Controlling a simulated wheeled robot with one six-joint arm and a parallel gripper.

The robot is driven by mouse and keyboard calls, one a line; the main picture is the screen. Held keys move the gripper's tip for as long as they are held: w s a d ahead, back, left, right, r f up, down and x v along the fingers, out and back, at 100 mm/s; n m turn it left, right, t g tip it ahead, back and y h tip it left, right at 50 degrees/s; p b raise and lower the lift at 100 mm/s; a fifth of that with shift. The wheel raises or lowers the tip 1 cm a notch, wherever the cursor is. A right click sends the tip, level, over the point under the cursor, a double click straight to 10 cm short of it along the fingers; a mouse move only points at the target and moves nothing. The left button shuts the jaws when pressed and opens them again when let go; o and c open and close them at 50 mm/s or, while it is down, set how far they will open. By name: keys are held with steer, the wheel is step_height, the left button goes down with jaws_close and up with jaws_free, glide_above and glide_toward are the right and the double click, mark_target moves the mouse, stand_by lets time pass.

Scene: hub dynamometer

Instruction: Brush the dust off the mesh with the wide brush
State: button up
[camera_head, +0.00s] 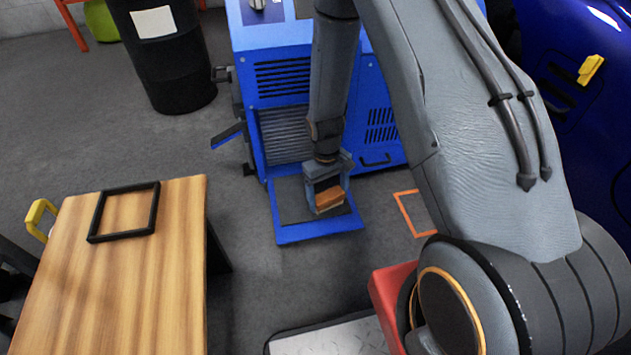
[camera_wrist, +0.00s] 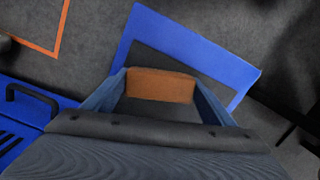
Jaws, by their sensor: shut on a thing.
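My gripper (camera_head: 328,188) points down in front of the blue machine, shut on an orange-brown block that looks like the wide brush (camera_head: 330,199). In the wrist view the brush (camera_wrist: 160,85) sits crosswise between the two blue fingers of my gripper (camera_wrist: 160,92); its bristles are hidden. Below it is a blue-framed panel (camera_head: 318,231) with a dark grey inside, which looks like the mesh; its blue frame also shows in the wrist view (camera_wrist: 190,40). I cannot tell whether the brush touches the panel. No dust can be made out.
The blue machine (camera_head: 283,45) with a ribbed opening (camera_head: 285,135) stands behind the panel. A wooden table (camera_head: 120,270) at left carries an empty black frame (camera_head: 125,212). A black barrel (camera_head: 172,65) stands at the back left. Floor between table and panel is clear.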

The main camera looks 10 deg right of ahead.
steer(key=shift+d, duration=1.2)
steer(key=shift+w+d+f+b, duration=0.1)
steer(key=shift+d+b, duration=0.1)
steer(key=shift+b, duration=0.4)
steer(key=shift+a+r, duration=0.2)
steer(key=shift+a, duration=0.1)
steer(key=shift+a+r, duration=0.1)
steer(key=shift+a, duration=0.35)
steer(key=shift+a+f+p, duration=0.2)
steer(key=shift+a+p, duration=0.2)
steer(key=shift+a, duration=0.35)
steer(key=shift+a+p, duration=0.5)
steer(key=shift+a, duration=1.75)
step_height(320, 180, up, 8)
steer(key=p, duration=0.6)
